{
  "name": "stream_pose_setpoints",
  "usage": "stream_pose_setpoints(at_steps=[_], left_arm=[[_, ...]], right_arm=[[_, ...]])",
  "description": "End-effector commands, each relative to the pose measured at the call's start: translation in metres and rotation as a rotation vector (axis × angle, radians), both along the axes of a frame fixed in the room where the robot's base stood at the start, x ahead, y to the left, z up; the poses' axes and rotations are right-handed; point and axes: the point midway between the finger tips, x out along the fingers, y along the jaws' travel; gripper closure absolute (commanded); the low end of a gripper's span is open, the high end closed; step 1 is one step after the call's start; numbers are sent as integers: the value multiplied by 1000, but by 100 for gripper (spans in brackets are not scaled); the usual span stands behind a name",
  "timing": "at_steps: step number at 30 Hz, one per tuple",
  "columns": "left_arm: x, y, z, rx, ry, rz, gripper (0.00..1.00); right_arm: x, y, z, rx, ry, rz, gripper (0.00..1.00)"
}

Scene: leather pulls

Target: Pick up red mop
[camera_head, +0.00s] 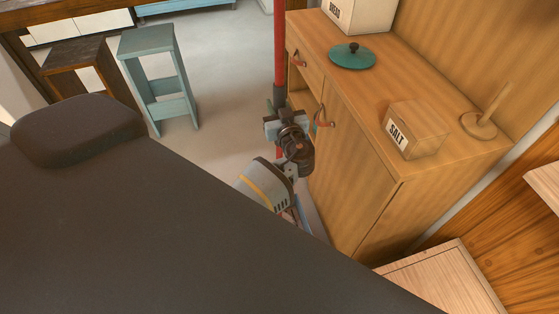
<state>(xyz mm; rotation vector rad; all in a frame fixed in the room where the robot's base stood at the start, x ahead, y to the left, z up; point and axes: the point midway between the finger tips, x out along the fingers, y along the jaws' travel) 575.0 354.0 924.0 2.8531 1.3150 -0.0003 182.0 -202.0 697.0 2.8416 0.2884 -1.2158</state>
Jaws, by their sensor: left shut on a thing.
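The red mop (280,45) shows as an upright red pole that comes down from the top edge of the head view, in front of the wooden cabinet. A dark grey section of it (280,97) sits just above my left gripper (273,128). My left gripper is shut on the mop's pole. The mop's upper end is out of the frame. Its lower part is mostly hidden behind my gripper and arm. My right gripper is not in view.
A wooden cabinet (345,165) with leather pulls stands close to the right of the mop. On it are a green lid (352,56), a salt box (415,130) and a bread box (355,12). A blue stool (150,45) and a brown stool (75,55) stand left. Open floor (220,80) lies between.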

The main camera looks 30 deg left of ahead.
Motion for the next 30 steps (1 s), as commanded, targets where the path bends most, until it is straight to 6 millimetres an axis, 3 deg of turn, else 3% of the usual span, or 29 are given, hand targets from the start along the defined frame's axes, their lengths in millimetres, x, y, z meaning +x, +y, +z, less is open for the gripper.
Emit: stream_pose_setpoints(at_steps=[9,14,30], left_arm=[[1,0,3,1,-5,0,100],[1,0,17,-2,-8,1,100],[0,0,137,-2,-12,0,100]], right_arm=[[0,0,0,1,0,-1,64],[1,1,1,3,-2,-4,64],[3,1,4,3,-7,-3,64]])
